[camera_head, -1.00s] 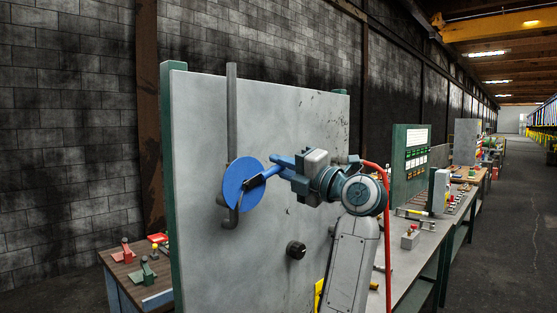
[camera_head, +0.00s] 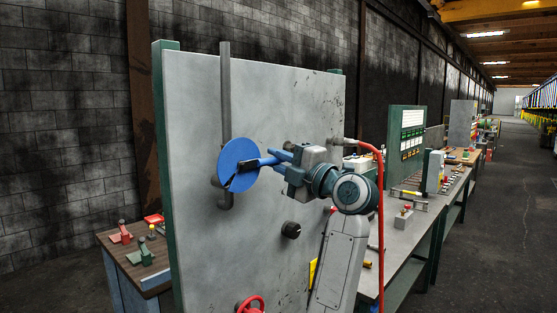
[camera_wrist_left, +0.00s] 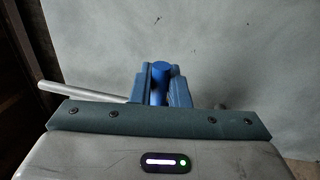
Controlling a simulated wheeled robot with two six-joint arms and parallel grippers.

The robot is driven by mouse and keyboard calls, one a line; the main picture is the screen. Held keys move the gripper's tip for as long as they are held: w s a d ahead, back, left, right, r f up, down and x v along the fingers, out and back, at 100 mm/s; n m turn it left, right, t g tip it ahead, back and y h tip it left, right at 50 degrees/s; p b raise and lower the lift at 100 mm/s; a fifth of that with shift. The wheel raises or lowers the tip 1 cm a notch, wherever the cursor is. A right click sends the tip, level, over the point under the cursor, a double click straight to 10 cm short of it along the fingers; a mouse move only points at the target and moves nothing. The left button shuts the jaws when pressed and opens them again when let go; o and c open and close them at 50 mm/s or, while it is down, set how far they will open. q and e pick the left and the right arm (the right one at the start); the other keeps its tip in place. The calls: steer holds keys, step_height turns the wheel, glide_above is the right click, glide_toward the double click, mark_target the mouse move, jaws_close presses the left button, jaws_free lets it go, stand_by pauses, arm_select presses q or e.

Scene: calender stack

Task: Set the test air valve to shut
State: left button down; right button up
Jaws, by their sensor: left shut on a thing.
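The test air valve appears to be the blue round disc (camera_head: 238,165) with a short lever, in front of the vertical grey pipe (camera_head: 226,100) on the upright grey panel. My left gripper (camera_head: 272,161) is at the right of the disc, its fingers pointing left, shut on the valve's blue handle. In the left wrist view, the blue handle (camera_wrist_left: 160,80) stands between the two finger pads of my left gripper (camera_wrist_left: 160,90). The fingers hide part of the handle. I cannot read the valve's setting. My right gripper is not in view.
The grey panel (camera_head: 270,120) carries a black knob (camera_head: 291,230), a red handwheel (camera_head: 250,305) and a red hose (camera_head: 380,210) at its right. A wooden-topped bench (camera_head: 130,250) stands at left. A long bench with equipment runs right, beside an open aisle (camera_head: 510,220).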

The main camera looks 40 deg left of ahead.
arm_select(q)
steer(key=c, duration=1.6)
jaws_free()
steer(key=shift+c, duration=0.2)
steer(key=shift+o, duration=0.9)
steer(key=shift+a, duration=0.1)
steer(key=shift+f, duration=0.1)
steer(key=shift+d+f, duration=0.1)
steer(key=shift+d, duration=0.15)
steer(key=w+b+v, duration=0.1)
steer(key=b+v, duration=0.4)
steer(key=v, duration=0.5)
steer(key=shift+s+d, duration=0.15)
steer(key=shift+s, duration=0.3)
